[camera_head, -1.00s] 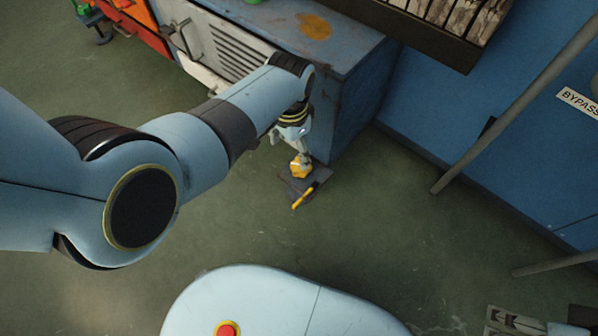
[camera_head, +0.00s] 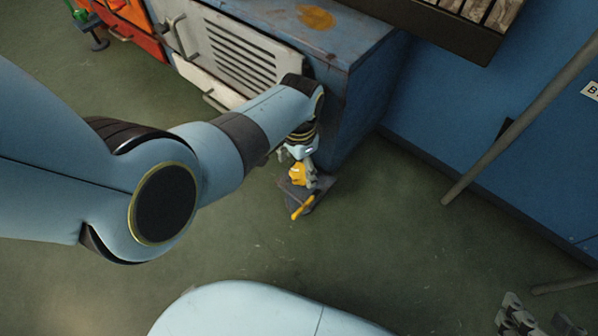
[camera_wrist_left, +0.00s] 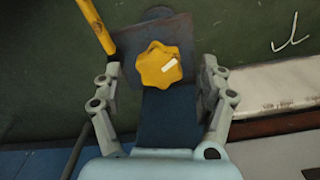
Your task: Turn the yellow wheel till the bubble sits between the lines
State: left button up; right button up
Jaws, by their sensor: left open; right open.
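The yellow wheel (camera_wrist_left: 158,65) is a lobed knob with a white mark, low by the foot of the blue cabinet. It also shows in the head view (camera_head: 297,174), partly covered by my gripper. My left gripper (camera_wrist_left: 160,77) is open, with one finger on each side of the wheel; I cannot tell whether they touch it. It shows in the head view too (camera_head: 300,164). A dark plate (camera_wrist_left: 180,28) lies beneath the wheel, with a yellow bar (camera_wrist_left: 97,25) beside it. No bubble or lines can be made out. My right gripper is not in view.
The blue cabinet (camera_head: 350,110) stands close beside the wheel, with a white louvred front (camera_head: 235,50) to its left. A grey pole (camera_head: 510,130) leans at the right. The green floor (camera_head: 390,230) in front is clear.

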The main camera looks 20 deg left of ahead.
pick_arm(q)
jog(key=shift+f+b, duration=0.35)
jog(key=shift+f, duration=0.7)
pick_arm(e)
jog(key=shift+s+a+f+t, duration=0.1)
jog(key=shift+s+f+t, duration=0.25)
jog(key=shift+f+t, duration=0.45)
jog(key=shift+r, duration=0.2)
pick_arm(q)
jog(key=c, duration=1.2)
